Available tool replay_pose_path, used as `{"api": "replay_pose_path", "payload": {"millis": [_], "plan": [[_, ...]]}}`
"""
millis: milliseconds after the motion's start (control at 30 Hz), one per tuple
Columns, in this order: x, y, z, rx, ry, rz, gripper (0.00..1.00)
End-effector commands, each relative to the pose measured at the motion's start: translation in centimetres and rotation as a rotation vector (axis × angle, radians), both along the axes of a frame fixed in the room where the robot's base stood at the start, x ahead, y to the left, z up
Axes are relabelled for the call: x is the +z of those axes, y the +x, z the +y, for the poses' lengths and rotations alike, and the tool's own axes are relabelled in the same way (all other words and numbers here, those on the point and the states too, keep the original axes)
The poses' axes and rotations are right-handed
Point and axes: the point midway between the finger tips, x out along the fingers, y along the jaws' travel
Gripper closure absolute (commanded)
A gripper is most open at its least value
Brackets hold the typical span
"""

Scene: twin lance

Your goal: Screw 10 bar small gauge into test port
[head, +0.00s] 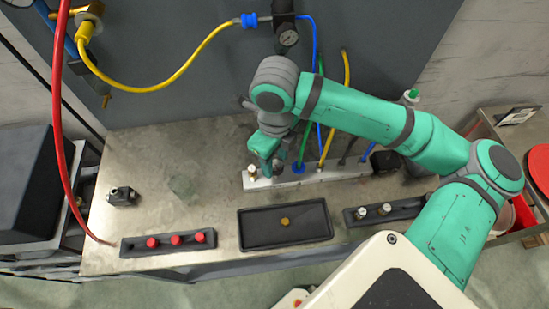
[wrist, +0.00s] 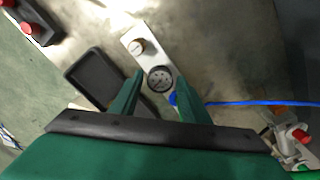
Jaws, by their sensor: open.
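A small round gauge (wrist: 160,78) with a pale dial and dark rim shows in the wrist view, at the metal port block (wrist: 133,36). My gripper (wrist: 162,84) is open, with one green finger on each side of the gauge; I cannot tell whether either touches it. The gauge's stem and thread are hidden, so I cannot tell how it sits in the port. In the head view my gripper (head: 268,170) points down at the left part of the port block (head: 325,175), and hides the gauge there. A pale knob (head: 252,170) stands at the block's left end.
A black tray (head: 258,238) with a brass piece (head: 285,222) lies in front of the block. A rack of red caps (head: 170,249) is at left. Blue, green and yellow hoses rise from the block right of my gripper. The bench's left part is mostly clear.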

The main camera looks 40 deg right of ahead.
Motion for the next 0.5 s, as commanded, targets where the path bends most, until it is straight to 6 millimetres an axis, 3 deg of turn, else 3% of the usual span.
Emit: {"api": "replay_pose_path", "payload": {"millis": [67, 233, 267, 500], "plan": [[-0.01, -0.02, -0.04, -0.002, 0.0, 0.0, 0.58], [-0.01, 0.07, 0.12, 0.001, 0.0, 0.0, 0.96], [-0.01, 0.08, 0.13, 0.001, 0.0, 0.0, 1.0], [-0.02, 0.21, 0.23, -0.051, 0.001, -0.002, 1.0]]}}
